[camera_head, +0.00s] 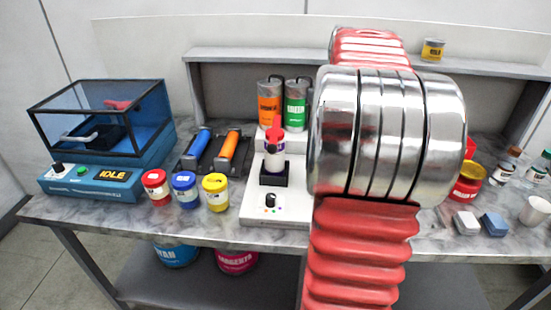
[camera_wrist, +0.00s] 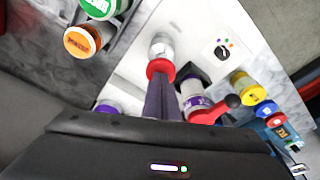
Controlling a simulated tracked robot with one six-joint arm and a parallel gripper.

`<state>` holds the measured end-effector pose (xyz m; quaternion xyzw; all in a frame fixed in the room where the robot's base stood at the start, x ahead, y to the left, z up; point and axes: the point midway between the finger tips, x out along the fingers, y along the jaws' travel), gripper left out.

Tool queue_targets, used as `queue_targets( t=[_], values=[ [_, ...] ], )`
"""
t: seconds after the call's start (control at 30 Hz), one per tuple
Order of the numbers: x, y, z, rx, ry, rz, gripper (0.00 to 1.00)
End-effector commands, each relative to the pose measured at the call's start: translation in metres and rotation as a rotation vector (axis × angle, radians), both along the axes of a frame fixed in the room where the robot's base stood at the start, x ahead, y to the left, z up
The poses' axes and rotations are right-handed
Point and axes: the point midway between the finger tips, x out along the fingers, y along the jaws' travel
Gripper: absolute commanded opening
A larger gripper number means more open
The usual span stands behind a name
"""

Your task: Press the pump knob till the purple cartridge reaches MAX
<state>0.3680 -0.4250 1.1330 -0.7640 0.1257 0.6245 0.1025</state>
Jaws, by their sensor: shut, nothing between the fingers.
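The cartridge stands upright in a black holder on a white station, with a purple band and a red top; it shows in the head view (camera_head: 275,161) and the wrist view (camera_wrist: 194,100). Its fill level and any MAX mark are not readable. In the wrist view the pump knob (camera_wrist: 160,68) is a red disc on a silver cylinder, beside the cartridge. My gripper (camera_wrist: 162,82) is shut and empty, its dark fingertips at the red disc. I cannot tell whether they touch it. In the head view my arm hides the gripper and the knob.
The station (camera_head: 255,219) has a black dial at its front. Red, blue and yellow jars (camera_head: 216,194) stand to its left, near a blue machine reading IDLE (camera_head: 100,180). Orange and green cans (camera_head: 270,103) stand behind. Small blocks (camera_head: 466,222) and a white cup (camera_head: 534,210) are at right.

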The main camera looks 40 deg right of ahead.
Motion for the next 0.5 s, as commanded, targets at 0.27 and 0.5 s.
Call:
queue_targets(
  t=[0.27,0.5],
  values=[
    [0.000,0.000,-0.011,0.001,0.001,0.000,0.00],
    [0.000,0.000,-0.018,0.002,0.002,-0.001,0.00]
  ],
)
